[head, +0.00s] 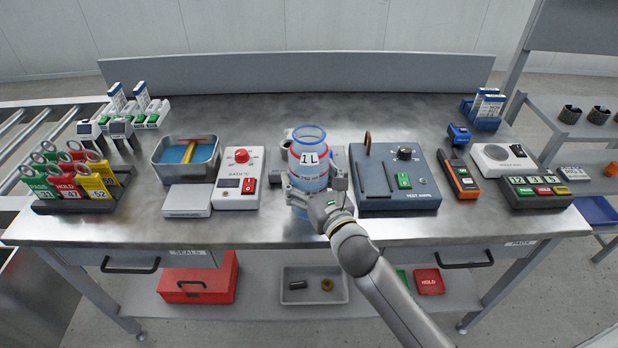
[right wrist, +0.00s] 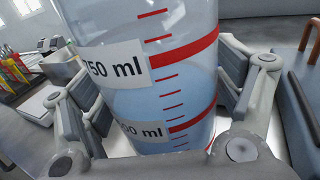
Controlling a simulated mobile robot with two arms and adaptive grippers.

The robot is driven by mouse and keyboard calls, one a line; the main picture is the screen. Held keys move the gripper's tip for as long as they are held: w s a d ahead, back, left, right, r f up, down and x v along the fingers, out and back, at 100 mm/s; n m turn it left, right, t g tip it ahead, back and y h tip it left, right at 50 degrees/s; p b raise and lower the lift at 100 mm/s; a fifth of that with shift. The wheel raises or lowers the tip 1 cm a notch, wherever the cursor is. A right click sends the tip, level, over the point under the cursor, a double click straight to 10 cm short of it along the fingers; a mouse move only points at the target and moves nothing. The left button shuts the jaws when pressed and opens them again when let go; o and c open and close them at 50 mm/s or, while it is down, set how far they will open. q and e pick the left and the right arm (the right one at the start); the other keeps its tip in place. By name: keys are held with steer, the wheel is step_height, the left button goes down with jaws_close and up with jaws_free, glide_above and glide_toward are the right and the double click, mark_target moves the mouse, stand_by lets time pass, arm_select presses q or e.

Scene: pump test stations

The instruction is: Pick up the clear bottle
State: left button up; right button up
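My left gripper is out of view.
A blue test unit (head: 395,178) is close right of the bottle; a white meter (head: 238,178) is to its left. A metal tray (head: 186,157) and a tag rack (head: 80,205) stand further left. Handheld devices (head: 460,176) are at right. The rear bench surface is mostly clear.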

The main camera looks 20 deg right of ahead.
steer(key=c, duration=1)
steer(key=shift+r, duration=0.1)
steer(key=shift+c, duration=0.5)
